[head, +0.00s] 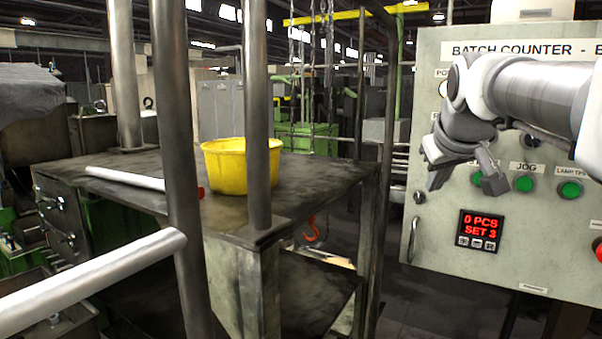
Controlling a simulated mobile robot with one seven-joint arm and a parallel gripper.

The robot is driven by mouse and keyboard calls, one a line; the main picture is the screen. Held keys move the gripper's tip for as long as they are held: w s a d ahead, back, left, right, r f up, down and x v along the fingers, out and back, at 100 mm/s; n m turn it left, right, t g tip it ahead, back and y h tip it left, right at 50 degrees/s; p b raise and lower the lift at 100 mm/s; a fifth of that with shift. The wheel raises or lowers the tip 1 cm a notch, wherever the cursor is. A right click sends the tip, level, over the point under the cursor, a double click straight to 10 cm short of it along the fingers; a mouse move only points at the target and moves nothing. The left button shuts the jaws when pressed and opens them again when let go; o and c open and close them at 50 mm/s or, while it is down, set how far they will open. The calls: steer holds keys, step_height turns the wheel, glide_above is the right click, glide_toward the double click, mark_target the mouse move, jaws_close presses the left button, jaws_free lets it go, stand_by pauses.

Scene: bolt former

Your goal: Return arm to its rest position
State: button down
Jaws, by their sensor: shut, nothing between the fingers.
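My arm reaches in from the right edge, in front of the batch counter panel (450,250). My gripper (468,180) hangs at its end, pointing down, shut and empty. It is in front of the panel's upper left part, left of the green JOG button (524,184), and partly hides another green button (477,178). I cannot tell whether it touches the panel. The red display (480,229) below it reads 0 PCS, SET 3.
A LAMP TEST button (570,190) and a red button (598,250) sit at the right. A dark metal table (300,180) with upright posts holds a yellow bucket (240,167) and a pale rod (125,179). Another thick rod (90,283) crosses the lower left.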

steer(key=s+a+f+g+y, duration=0.1)
steer(key=s+a+f, duration=0.5)
steer(key=s+f, duration=0.4)
steer(key=s+a+f+g+y, duration=0.1)
steer(key=s+a+f+g, duration=0.1)
steer(key=s+a+f, duration=0.4)
steer(key=s+f, duration=0.5)
steer(key=s, duration=0.1)
steer(key=shift+s+a+f+m+y, duration=0.15)
steer(key=shift+a+f+m+y, duration=0.05)
steer(key=shift+a+m+y, duration=0.1)
steer(key=shift+d, duration=0.2)
